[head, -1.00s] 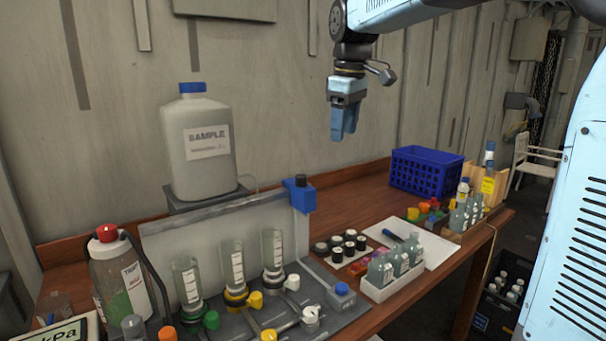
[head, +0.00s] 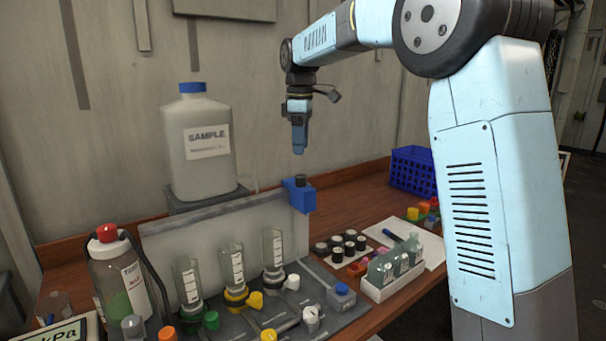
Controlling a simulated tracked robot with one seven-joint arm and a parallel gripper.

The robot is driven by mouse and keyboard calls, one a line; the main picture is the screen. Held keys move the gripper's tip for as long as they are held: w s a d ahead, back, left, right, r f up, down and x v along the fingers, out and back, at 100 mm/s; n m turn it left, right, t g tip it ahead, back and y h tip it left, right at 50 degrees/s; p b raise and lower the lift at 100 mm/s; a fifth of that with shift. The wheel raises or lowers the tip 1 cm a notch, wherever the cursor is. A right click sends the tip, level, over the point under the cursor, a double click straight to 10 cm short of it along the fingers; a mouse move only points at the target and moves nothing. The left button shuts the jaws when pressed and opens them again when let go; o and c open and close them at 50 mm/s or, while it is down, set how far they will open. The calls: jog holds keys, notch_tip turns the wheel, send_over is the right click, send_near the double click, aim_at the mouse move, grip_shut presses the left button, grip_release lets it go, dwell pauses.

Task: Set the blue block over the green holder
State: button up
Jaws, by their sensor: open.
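My gripper (head: 299,150) hangs fingers-down in the air above the table, empty. It appears above a blue fixture with a black cap in the picture. Its fingers are seen edge-on, so the gap does not show. A cluster of small coloured blocks (head: 424,212) lies at the right of the table, left of my arm, which partly covers that area. Yellow, orange and red pieces show there, with a small bluish one (head: 434,202) that may be the blue block. I cannot make out a green holder for certain.
The blue fixture (head: 300,196) stands at the end of a grey panel (head: 215,215). A large sample jug (head: 200,145), glass tubes with valves (head: 237,268), black-capped vials (head: 340,246), a bottle rack (head: 388,283) and a blue crate (head: 411,172) crowd the table.

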send_near(298, 193)
jog(key=w+f, duration=0.1)
jog(key=f, duration=0.2)
jog(key=w+f, duration=0.1)
jog(key=f, duration=0.1)
jog(key=shift+w+d+f, duration=0.15)
jog(key=shift+w+d, duration=0.2)
jog(key=shift+d, duration=0.05)
jog(key=shift+c, duration=0.3)
grip_shut()
